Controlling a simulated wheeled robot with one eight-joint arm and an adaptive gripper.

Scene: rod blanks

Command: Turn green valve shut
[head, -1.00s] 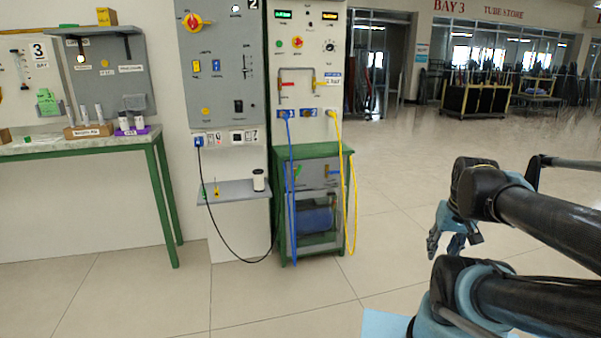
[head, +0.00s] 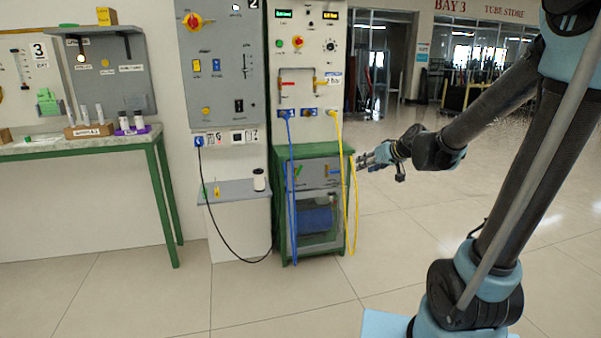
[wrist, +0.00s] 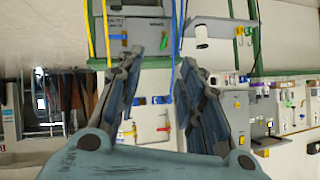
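The green valve handle (head: 298,170) is a small tilted lever on the left of the grey panel (head: 316,181) in the green-framed stand (head: 283,205). A blue handle (head: 334,171) sits to its right. My gripper (head: 362,161) is just right of the stand, apart from the green handle and pointing left. In the wrist view, which looks upside down, my gripper (wrist: 163,58) has its fingers spread with nothing between them. The grey panel also shows there at the top (wrist: 135,22), and the small green handle (wrist: 164,41) appears between the fingers, beyond the tips.
Yellow hoses (head: 347,200) hang at the stand's right side, close to my gripper. A blue hose (head: 291,200) hangs at its left front. A grey shelf (head: 230,193) with a white cylinder (head: 259,180) is to the left. The floor in front is clear.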

